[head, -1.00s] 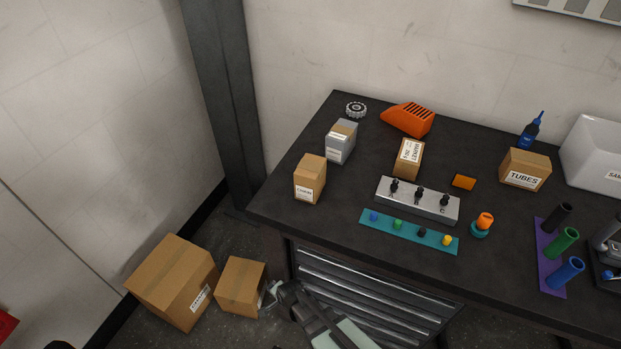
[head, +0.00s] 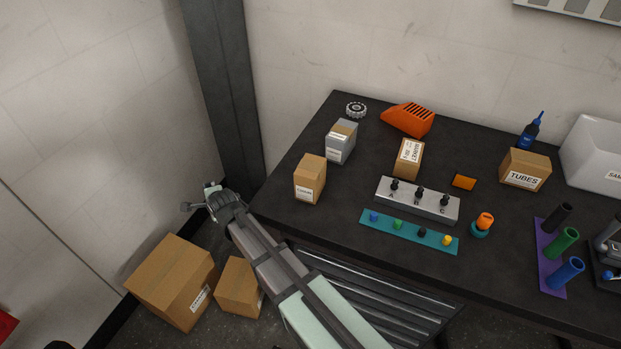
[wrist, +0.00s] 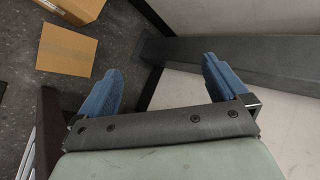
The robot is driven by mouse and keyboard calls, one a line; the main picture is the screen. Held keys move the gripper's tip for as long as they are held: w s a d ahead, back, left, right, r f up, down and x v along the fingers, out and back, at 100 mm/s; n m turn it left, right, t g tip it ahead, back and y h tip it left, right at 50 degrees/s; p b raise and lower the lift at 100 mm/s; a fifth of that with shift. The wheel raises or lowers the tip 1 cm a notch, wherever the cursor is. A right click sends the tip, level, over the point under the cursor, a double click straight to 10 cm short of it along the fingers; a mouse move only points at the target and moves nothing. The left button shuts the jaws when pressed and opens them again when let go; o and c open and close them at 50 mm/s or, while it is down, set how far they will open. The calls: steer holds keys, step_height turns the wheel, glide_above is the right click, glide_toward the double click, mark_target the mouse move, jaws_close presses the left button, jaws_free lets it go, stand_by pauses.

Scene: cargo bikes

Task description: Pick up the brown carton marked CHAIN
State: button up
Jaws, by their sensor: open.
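A small brown carton (head: 310,180) stands upright near the left end of the dark workbench. Its white front label seems to read CHAIN, but the print is too small to be sure. My gripper (head: 198,198) is left of the bench's left corner, apart from this carton, by the dark post. In the wrist view my gripper (wrist: 162,65) is open and empty between its blue fingers. The bench carton does not show in the wrist view.
A grey box (head: 341,142) stands just behind the carton. Another labelled carton (head: 408,158), a switch block (head: 418,200) and a teal strip (head: 408,233) lie to its right. Cardboard boxes (head: 172,281) sit on the floor. A dark post (head: 222,90) rises beside the bench.

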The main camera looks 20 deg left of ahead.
steer(key=w+d+r+m+h, duration=0.3)
steer(key=w+d+r, duration=0.4)
steer(key=r, duration=0.3)
step_height(320, 180, up, 20)
steer(key=m+g+h, duration=0.5)
steer(key=m, duration=0.1)
glide_above(311, 177)
steer(key=w+a, duration=0.2)
steer(key=w, duration=0.2)
steer(key=shift+s+r, duration=0.1)
steer(key=shift+r, duration=0.05)
steer(key=shift+s+d, duration=0.15)
steer(key=shift+d, duration=0.05)
steer(key=shift+f, duration=6.75)
steer(key=shift+c, duration=0.2)
steer(key=c, duration=0.8)
